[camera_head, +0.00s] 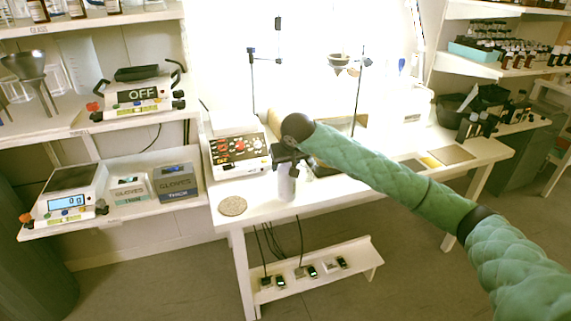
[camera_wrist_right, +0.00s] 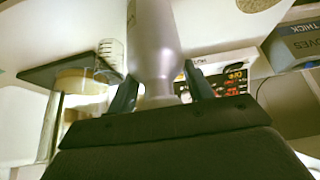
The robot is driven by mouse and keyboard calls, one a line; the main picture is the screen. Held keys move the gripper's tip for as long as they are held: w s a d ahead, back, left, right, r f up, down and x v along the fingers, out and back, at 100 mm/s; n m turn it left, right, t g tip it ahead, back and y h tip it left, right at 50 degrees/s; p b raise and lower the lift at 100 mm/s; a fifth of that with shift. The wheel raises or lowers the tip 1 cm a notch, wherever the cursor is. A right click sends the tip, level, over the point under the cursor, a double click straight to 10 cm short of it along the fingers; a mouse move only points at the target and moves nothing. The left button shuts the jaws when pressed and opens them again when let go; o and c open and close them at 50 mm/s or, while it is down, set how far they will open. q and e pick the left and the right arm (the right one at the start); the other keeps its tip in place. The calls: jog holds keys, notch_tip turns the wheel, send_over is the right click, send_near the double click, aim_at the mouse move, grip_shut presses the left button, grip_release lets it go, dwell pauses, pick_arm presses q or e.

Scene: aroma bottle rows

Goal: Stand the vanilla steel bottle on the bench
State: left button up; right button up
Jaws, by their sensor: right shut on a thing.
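A grey steel bottle (camera_head: 287,186) is upright over the front part of the white bench (camera_head: 262,208) in the head view. My right gripper (camera_head: 289,158) is shut on its upper end from above. In the right wrist view, the smooth silver body of the bottle (camera_wrist_right: 152,40) narrows to a neck between the two dark fingers of my right gripper (camera_wrist_right: 160,90). No scent label can be read on it. I cannot tell whether its base touches the bench. My left gripper is not in view.
A round cork mat (camera_head: 232,206) lies left of the bottle. A control box with red buttons (camera_head: 238,151) stands behind it. Flat tiles (camera_head: 452,155) lie on the bench at right. A shelf with a scale (camera_head: 72,196) and glove boxes (camera_head: 176,181) is at left.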

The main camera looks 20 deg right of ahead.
jog(key=o, duration=1.5)
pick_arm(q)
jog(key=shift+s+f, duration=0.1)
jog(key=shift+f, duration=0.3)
pick_arm(e)
jog(key=shift+s+r, duration=0.1)
jog(key=shift+r, duration=0.15)
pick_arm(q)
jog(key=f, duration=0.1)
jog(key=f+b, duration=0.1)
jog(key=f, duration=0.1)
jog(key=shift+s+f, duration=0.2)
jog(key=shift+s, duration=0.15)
pick_arm(e)
jog(key=v, duration=1.1)
jog(key=shift+s+r, duration=0.15)
jog(key=shift+r, duration=0.1)
